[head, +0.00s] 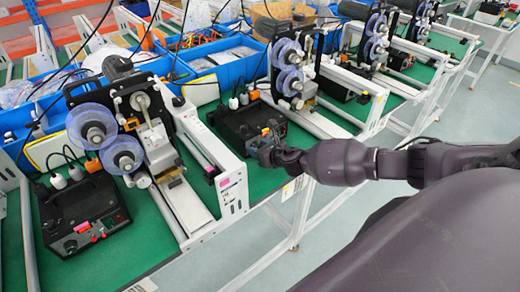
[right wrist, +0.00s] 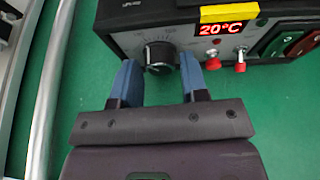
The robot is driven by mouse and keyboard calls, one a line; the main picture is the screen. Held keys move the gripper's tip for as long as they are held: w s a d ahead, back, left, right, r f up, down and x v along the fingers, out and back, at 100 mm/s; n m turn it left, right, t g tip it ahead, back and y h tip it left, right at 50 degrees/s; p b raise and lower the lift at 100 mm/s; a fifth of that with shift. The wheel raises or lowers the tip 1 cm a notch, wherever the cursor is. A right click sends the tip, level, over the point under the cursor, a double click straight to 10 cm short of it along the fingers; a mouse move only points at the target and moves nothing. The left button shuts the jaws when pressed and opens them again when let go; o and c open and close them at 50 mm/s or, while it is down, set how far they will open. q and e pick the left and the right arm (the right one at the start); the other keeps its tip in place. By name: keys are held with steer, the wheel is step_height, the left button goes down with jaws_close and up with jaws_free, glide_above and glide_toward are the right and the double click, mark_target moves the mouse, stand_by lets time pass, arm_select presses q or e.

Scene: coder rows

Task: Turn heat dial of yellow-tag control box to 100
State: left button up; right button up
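The yellow-tag control box (head: 232,118) is a dark box on the green bench in the middle of the head view, partly hidden by my right gripper (head: 266,150). In the right wrist view, its front shows a yellow tag (right wrist: 229,12) above a red display (right wrist: 221,29) reading 20°C. Its heat dial (right wrist: 160,54) is a dark round knob with a pale scale behind it. My right gripper's blue fingers (right wrist: 159,64) are open, one on each side of the dial. I cannot tell whether they touch it. My left gripper is not in view.
Another control box (head: 85,210) with a pink tag stands at the left. Machines with clear purple reels (head: 122,154) stand along the bench. Blue bins (head: 215,60) line the back. A white machine frame (head: 228,185) lies left of my right gripper.

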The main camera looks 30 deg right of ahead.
steer(key=c, duration=0.6)
steer(key=shift+m+y+b, duration=0.45)
steer(key=shift+m+y, duration=0.05)
steer(key=shift+m, duration=0.2)
steer(key=o, duration=0.6)
steer(key=shift+o, duration=0.2)
steer(key=shift+d, duration=0.1)
steer(key=v, duration=1)
steer(key=shift+s+r, duration=0.15)
steer(key=shift+s, duration=0.25)
